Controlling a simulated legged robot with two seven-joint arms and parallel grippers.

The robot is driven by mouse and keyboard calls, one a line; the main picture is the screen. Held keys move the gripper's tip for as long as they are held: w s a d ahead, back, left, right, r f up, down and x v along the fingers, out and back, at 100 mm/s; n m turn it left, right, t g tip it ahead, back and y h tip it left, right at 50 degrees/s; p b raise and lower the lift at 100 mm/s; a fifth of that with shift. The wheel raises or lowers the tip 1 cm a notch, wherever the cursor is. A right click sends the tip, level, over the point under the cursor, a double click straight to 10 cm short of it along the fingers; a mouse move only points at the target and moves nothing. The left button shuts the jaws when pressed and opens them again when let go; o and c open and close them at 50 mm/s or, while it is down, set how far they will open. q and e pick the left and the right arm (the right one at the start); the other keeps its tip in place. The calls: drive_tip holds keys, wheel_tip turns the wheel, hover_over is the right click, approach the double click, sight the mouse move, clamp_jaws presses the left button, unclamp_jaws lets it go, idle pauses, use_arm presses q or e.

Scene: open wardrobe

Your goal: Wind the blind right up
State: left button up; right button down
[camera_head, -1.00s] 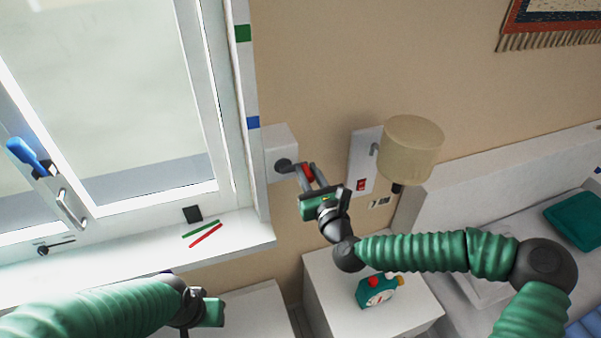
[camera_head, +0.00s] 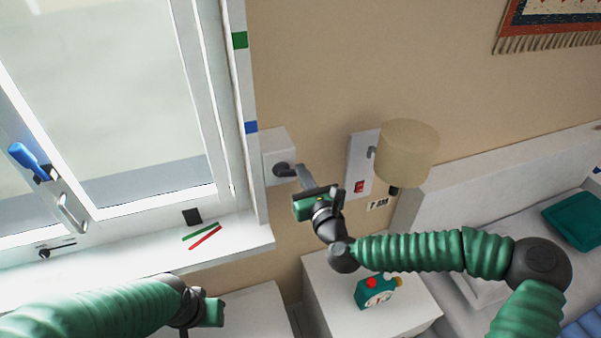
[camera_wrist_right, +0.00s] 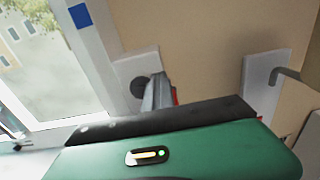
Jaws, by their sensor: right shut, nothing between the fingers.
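The winder is a white box (camera_head: 280,152) on the wall right of the window, with a dark round hub (camera_head: 284,170). My right gripper (camera_head: 302,172) is at the hub, its fingers together and empty. In the wrist view the hub (camera_wrist_right: 139,87) shows left of the fingers (camera_wrist_right: 155,92), and a sliver of red crank handle (camera_wrist_right: 174,95) shows behind them. The rest of the handle is hidden. No blind fabric can be made out over the window (camera_head: 100,70). My left gripper (camera_head: 212,310) hangs low below the sill; its fingers are not clear.
A wall lamp (camera_head: 406,152) and a white plate with a red switch (camera_head: 360,186) are just right of my right gripper. A bedside cabinet (camera_head: 330,290) with a green clock (camera_head: 376,292) stands below. Green and red sticks (camera_head: 205,236) lie on the sill.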

drive_tip(key=shift+w+f+b, duration=0.1)
drive_tip(key=shift+f+b, duration=0.2)
drive_tip(key=shift+f, duration=0.1)
drive_tip(key=shift+w, duration=0.2)
drive_tip(key=shift+d+f+b, duration=0.1)
drive_tip(key=shift+f+b, duration=0.2)
drive_tip(key=shift+f, duration=0.05)
drive_tip(key=f+b, duration=0.2)
drive_tip(key=shift+d+f, duration=0.4)
drive_tip(key=c, duration=2.2)
unclamp_jaws()
drive_tip(key=shift+r, duration=0.1)
